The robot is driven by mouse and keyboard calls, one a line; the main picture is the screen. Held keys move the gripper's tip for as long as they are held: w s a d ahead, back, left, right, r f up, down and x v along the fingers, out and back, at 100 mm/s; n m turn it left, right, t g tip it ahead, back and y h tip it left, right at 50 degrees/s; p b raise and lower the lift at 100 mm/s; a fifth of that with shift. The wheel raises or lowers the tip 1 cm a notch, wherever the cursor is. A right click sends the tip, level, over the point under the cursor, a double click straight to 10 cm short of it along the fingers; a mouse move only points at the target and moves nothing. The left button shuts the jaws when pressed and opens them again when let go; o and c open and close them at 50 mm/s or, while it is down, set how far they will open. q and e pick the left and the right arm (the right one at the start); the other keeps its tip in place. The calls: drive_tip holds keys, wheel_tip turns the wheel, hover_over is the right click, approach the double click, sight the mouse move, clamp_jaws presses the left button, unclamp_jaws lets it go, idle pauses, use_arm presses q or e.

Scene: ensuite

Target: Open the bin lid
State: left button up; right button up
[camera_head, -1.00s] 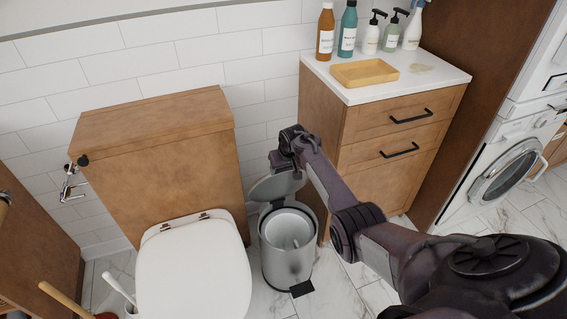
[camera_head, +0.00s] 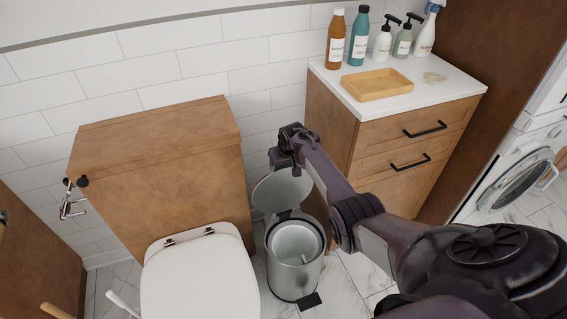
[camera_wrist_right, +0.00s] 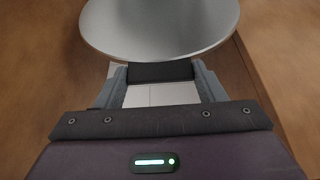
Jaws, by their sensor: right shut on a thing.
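The bin (camera_head: 294,272) is a grey metal pedal bin on the floor between the toilet and the wooden cabinet. Its round grey lid (camera_head: 283,189) is raised and tilted steeply back, so the pale inside of the bin shows. My right gripper (camera_head: 284,168) is at the upper edge of the lid and shut on it. In the right wrist view, the lid (camera_wrist_right: 160,28) fills the top middle, and a dark part sits between my fingertips (camera_wrist_right: 160,73) at its edge. My left gripper is not in view.
The toilet (camera_head: 199,275) stands close to the left of the bin. The wooden cabinet (camera_head: 335,128) is close on the right, with bottles and a yellow tray (camera_head: 376,84) on top. A washing machine (camera_head: 520,180) is at the far right.

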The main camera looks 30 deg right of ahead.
drive_tip(key=shift+w+r, duration=0.1)
drive_tip(key=shift+r, duration=0.1)
drive_tip(key=o, duration=1.4)
drive_tip(key=shift+f, duration=0.1)
drive_tip(key=p+v, duration=0.2)
drive_tip(key=v, duration=0.5)
drive_tip(key=shift+s+r, duration=0.3)
drive_tip(key=shift+r, duration=0.05)
